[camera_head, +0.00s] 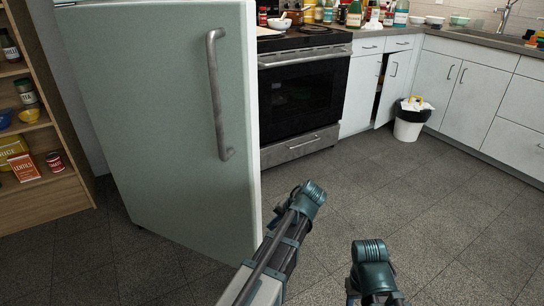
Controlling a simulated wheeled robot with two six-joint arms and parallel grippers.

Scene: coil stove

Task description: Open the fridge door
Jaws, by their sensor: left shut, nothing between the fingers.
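The pale green fridge door (150,120) fills the left of the view. A grey vertical bar handle (215,95) is near its right side. The door stands at an angle to the stove front, its right edge swung out towards me, with a white edge strip showing. The inside of the fridge is hidden behind it. My left gripper (309,194) is shut and empty, low and to the right of the door, away from the handle. My right arm (372,270) shows at the bottom, right of the left one; its fingers are not visible.
A coil stove (300,95) stands behind the door's right edge. A wooden shelf (45,195) with cans and boxes is at the left. A white bin (410,122) and white cabinets (458,90) are at the right. The dark tiled floor (440,215) is clear.

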